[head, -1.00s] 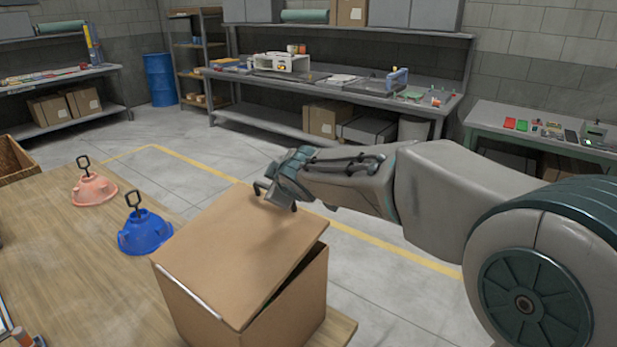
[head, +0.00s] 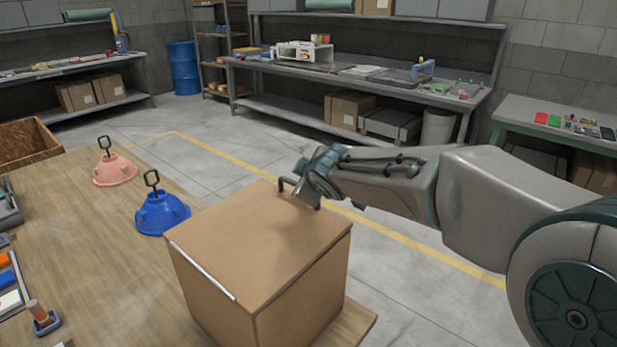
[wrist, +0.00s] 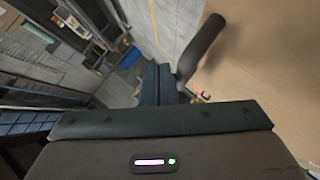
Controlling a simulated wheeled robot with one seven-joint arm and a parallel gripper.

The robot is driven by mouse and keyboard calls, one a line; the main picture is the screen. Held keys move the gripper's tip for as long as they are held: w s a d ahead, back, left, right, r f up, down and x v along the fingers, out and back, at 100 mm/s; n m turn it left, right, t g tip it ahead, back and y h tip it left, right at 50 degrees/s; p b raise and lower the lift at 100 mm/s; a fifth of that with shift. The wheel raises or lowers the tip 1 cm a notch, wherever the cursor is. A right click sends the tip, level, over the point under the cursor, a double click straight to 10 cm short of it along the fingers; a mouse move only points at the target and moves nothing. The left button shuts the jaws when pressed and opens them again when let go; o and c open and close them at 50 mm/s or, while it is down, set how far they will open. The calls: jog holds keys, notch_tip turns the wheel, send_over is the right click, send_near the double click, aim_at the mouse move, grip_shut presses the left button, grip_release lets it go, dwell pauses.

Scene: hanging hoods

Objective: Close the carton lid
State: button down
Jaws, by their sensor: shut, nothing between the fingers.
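The brown cardboard carton (head: 235,305) stands at the near right end of the wooden table. Its lid (head: 262,235) lies flat across the top, with no gap showing along the two near sides. A pale strip runs along the lid's left front edge. My gripper (head: 304,195) is shut and empty at the lid's far edge, low against the board. A dark curved bar beside its tip also shows in the wrist view; I cannot tell whether it is a finger or a lid handle. The lid (wrist: 275,60) fills the right of the wrist view.
A blue hood (head: 162,215) and a pink hood (head: 115,170), each with a black loop handle, stand on the table (head: 95,265) left of the carton. A wooden crate (head: 28,148) is at far left. Open floor lies behind the carton, before the workbench (head: 345,75).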

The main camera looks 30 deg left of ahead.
jog(key=shift+r, duration=0.1)
jog(key=d+r+p, duration=0.7)
jog(key=r+p, duration=0.3)
jog(key=shift+r+p, duration=0.3)
jog(key=shift+r, duration=0.1)
jog(key=shift+d, duration=0.1)
jog(key=s+d+f+m+g+h, duration=0.1)
jog(key=s+d+f+m+h, duration=0.15)
jog(key=d, duration=0.55)
jog(key=s+d+f+m+h, duration=0.1)
jog(key=s+d+m+h, duration=0.2)
jog(key=d, duration=0.5)
jog(key=s+d+f+m+g+h, duration=0.15)
jog(key=d+m, duration=0.25)
jog(key=d, duration=0.5)
jog(key=s+d+f+m+g, duration=0.1)
jog(key=s+d+m, duration=0.3)
jog(key=s, duration=0.4)
jog(key=s+d+f+m+g, duration=0.2)
jog(key=s+d+f+m, duration=0.1)
jog(key=s+d+m, duration=0.2)
jog(key=s+d, duration=0.2)
jog(key=shift+s+d+f+h, duration=0.2)
jog(key=shift+s+f+h, duration=0.1)
jog(key=shift+s+f, duration=0.1)
